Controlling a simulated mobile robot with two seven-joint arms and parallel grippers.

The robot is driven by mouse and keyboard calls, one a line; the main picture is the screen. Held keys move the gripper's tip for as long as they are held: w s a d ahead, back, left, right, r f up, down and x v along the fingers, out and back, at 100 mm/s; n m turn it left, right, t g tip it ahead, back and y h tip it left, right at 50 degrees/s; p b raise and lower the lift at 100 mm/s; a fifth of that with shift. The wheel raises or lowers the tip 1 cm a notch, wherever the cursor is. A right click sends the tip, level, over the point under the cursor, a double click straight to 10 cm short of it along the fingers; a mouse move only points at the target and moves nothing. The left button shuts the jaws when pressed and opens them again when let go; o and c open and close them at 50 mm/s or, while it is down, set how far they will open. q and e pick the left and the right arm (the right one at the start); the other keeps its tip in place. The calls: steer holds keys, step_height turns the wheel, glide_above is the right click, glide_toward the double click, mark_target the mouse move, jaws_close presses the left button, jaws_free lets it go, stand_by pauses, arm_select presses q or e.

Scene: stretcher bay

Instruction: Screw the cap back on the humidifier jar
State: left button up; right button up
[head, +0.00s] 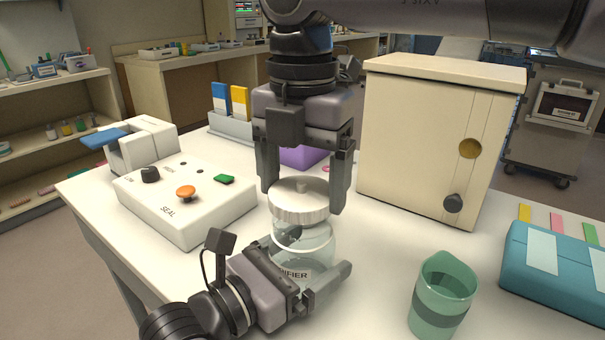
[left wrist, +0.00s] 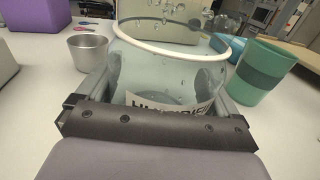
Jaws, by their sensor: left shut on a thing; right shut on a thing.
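The clear humidifier jar (head: 303,245) stands on the white table, its label partly hidden. My left gripper (head: 306,262) is shut around its lower body. In the left wrist view the jar (left wrist: 165,75) shows a bare pale rim with no cap on it, and droplets on its glass. My right gripper (head: 303,196) points down and is shut on the cap's sides. The cap is not visible in the left wrist view; the gap's size is hard to judge.
A white sealer box (head: 185,200) stands left and a cream cabinet (head: 430,140) behind right. A green cup (head: 442,295) and teal case (head: 555,270) are at right. A metal cup (left wrist: 88,52) and purple block (left wrist: 38,14) lie beyond the jar. Table between jar and green cup is clear.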

mark_target(302, 255)
steer(key=shift+f, duration=0.2)
stand_by(0.4)
steer(key=shift+f, duration=0.9)
steer(key=shift+f, duration=0.5)
